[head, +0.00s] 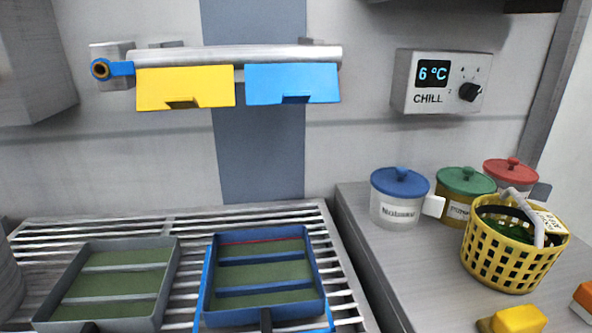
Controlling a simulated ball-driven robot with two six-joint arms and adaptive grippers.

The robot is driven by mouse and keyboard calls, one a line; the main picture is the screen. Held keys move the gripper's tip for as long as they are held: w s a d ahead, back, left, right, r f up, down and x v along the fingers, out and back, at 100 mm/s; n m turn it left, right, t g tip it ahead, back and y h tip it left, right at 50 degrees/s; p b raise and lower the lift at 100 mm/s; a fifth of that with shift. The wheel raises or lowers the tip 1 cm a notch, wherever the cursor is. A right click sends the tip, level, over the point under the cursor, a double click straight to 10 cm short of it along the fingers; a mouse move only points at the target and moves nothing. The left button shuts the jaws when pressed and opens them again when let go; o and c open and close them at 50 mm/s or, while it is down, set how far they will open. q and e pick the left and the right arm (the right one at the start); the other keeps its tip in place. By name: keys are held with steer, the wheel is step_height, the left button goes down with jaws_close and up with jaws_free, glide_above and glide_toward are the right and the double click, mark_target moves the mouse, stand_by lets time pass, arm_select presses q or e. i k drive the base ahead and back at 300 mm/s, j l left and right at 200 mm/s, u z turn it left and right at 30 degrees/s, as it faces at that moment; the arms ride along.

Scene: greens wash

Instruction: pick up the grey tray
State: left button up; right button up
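The grey tray (173,272) lies on the slatted metal rack at the lower left. It is rectangular with raised grey walls and light crossbars over a dark green inside. Its near edge reaches the bottom of the head view, with a small dark piece (88,327) at its front. Neither of my grippers can be made out in this view, and nothing is seen holding the tray.
A blue tray (207,275) lies right of the grey one, with a narrow gap between. A grey counter (425,290) holds lidded jars (398,208), a yellow basket (508,265) and a yellow block (520,319). A rail (230,56) with flaps hangs above.

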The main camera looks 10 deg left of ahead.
mark_target(123, 286)
steer(key=k+u, duration=0.15)
steer(key=u, duration=0.2)
steer(key=k+j+u, duration=0.1)
steer(key=u, duration=0.3)
steer(key=k+j+u, duration=0.1)
steer(key=u, duration=0.25)
